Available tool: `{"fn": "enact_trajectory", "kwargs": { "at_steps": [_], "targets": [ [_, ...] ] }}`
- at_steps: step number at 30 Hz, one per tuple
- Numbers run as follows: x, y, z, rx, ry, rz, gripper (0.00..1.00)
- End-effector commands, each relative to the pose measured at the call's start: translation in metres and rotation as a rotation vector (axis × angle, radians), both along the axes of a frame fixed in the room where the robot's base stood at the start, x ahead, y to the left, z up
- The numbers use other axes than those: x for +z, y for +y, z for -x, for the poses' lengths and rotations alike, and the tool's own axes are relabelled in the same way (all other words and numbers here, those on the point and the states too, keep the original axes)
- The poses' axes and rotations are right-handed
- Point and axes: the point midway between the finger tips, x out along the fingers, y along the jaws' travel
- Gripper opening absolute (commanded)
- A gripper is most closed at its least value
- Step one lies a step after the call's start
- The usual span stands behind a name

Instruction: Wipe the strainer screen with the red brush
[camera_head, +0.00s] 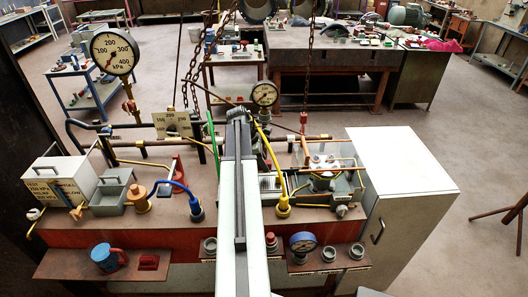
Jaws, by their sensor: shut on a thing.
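My arm reaches from the bottom middle up over the bench, and its end hides what lies behind it. My gripper's fingers do not show, so what they hold is hidden. A pale gridded panel (269,183) lies on the bench just right of my arm and looks like the strainer screen. My arm may cover its left part. I cannot make out the red brush for certain. A small dark red block (148,262) lies on the low front shelf, but I cannot tell whether it is a brush.
The bench (130,222) carries a white box (60,182), a grey bin (112,192), blue (196,212) and yellow (283,207) hoses and a large gauge (114,53). Chains (308,65) hang behind. A white cabinet (400,165) stands right, with open floor beyond.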

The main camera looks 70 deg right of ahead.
Motion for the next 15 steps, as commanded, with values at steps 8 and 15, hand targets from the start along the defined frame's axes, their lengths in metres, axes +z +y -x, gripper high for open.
{"fn": "enact_trajectory", "kwargs": {
  "at_steps": [8,15],
  "targets": [
    [0.031,0.003,-0.005,0.009,0.007,0.003,0.00],
    [0.045,0.005,-0.009,0.015,0.006,0.003,0.00]
  ]
}}
